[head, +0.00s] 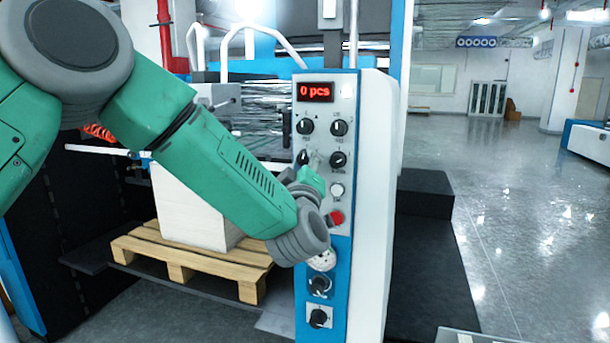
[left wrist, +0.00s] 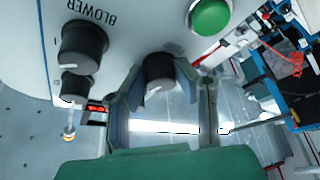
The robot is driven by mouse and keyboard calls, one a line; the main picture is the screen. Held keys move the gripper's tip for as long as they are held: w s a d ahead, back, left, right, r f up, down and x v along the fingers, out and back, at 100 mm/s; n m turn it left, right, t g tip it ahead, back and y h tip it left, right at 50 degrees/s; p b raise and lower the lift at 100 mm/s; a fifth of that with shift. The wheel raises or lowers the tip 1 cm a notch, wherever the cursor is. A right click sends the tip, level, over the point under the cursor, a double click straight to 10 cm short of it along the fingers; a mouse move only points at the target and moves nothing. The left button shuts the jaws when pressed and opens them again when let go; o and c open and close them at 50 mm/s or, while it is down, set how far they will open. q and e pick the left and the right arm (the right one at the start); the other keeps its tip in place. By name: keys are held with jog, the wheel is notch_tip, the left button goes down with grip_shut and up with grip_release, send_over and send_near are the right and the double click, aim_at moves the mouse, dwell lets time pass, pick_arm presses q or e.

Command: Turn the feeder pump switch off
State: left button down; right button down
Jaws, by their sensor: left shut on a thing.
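The control panel (head: 345,175) carries several black rotary knobs. In the head view my left gripper (head: 313,166) reaches the second-row left knob (head: 303,158), which I take as the feeder pump switch; its label is not readable. In the left wrist view this black knob (left wrist: 159,72) sits between the two fingers of my left gripper (left wrist: 160,95), which is shut on it. Its white mark points toward the bottom left of that view. My right gripper is not in view.
The knob labelled BLOWER (left wrist: 84,42) is close beside the held one. A green button (left wrist: 210,16) is nearby. A red button (head: 337,217) is lower on the panel, under a red display (head: 315,91). A wooden pallet (head: 190,262) with a white stack stands left.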

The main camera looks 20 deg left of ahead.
pick_arm(q)
jog(key=shift+f+n+g+y+b, duration=0.2)
jog(key=shift+n+g+b, duration=0.15)
jog(key=shift+n, duration=0.45)
jog(key=shift+f+n+g+y+b, duration=0.1)
jog(key=shift+n+g+y+b, duration=0.25)
jog(key=shift+n, duration=0.75)
jog(key=c, duration=1.3)
grip_release()
jog(key=shift+o, duration=0.2)
jog(key=shift+r, duration=0.2)
jog(key=v, duration=1.2)
jog(key=shift+f, duration=0.1)
